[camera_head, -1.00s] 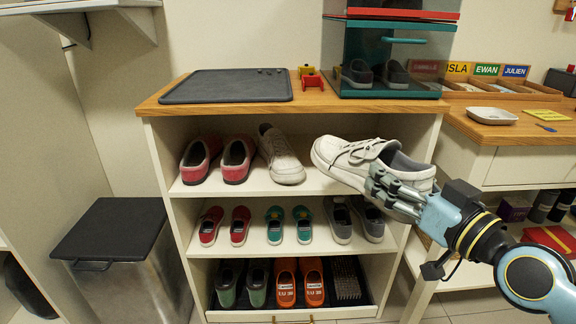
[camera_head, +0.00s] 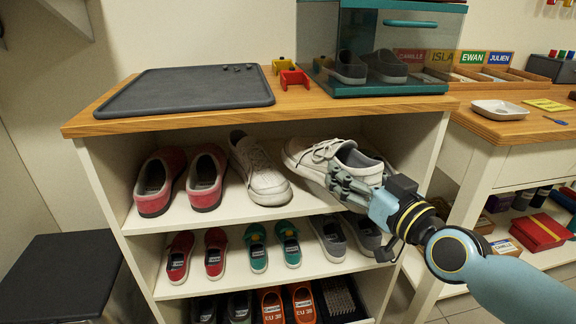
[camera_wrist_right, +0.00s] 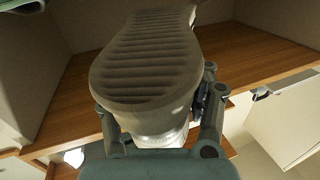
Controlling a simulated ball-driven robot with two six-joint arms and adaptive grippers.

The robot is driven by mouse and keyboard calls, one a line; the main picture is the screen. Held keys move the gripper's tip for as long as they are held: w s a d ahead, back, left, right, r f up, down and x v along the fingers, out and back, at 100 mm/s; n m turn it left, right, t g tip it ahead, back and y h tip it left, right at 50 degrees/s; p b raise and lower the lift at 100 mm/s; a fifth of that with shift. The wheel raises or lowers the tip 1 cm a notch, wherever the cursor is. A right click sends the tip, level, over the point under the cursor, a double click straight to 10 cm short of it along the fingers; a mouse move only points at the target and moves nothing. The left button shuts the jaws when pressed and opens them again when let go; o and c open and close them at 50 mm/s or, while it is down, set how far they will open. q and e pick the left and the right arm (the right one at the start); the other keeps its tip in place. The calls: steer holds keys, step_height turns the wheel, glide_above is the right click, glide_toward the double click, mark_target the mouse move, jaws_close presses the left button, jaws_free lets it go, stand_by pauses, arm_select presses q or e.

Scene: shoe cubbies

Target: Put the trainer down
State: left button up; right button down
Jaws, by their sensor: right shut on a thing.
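A white trainer (camera_head: 308,158) is held in my right gripper (camera_head: 350,182) at the right part of the cubby's upper shelf (camera_head: 240,207). Its toe points left and its heel is at the gripper. I cannot tell whether it touches the shelf. In the right wrist view the trainer's ribbed sole (camera_wrist_right: 150,60) fills the middle, with the fingers of my right gripper (camera_wrist_right: 160,130) on both sides. Another white trainer (camera_head: 262,177) stands just left of the held one. My left gripper is not in view.
A red pair (camera_head: 205,180) stands at the left of the upper shelf. Lower shelves hold red, teal (camera_head: 288,240), grey and orange shoes. A dark tray (camera_head: 185,88), a red-and-yellow item (camera_head: 293,78) and a glass case (camera_head: 390,55) stand on top. A side table (camera_head: 520,130) stands right.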

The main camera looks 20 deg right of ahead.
mark_target(307, 141)
steer(key=w, duration=0.8)
steer(key=shift+w+a+b, duration=0.1)
steer(key=shift+a+b, duration=0.1)
steer(key=shift+b, duration=0.2)
steer(key=w, duration=0.3)
steer(key=w+b, duration=0.1)
steer(key=w, duration=0.3)
steer(key=shift+w+a+f, duration=0.1)
steer(key=shift+a+f, duration=0.1)
steer(key=shift+s+f+b, duration=0.2)
steer(key=shift+f+b, duration=0.85)
steer(key=shift+f, duration=0.1)
steer(key=shift+f+b, duration=0.3)
steer(key=shift+b, duration=0.05)
step_height(307, 141, down, 4)
steer(key=b, duration=0.3)
steer(key=shift+r, duration=0.2)
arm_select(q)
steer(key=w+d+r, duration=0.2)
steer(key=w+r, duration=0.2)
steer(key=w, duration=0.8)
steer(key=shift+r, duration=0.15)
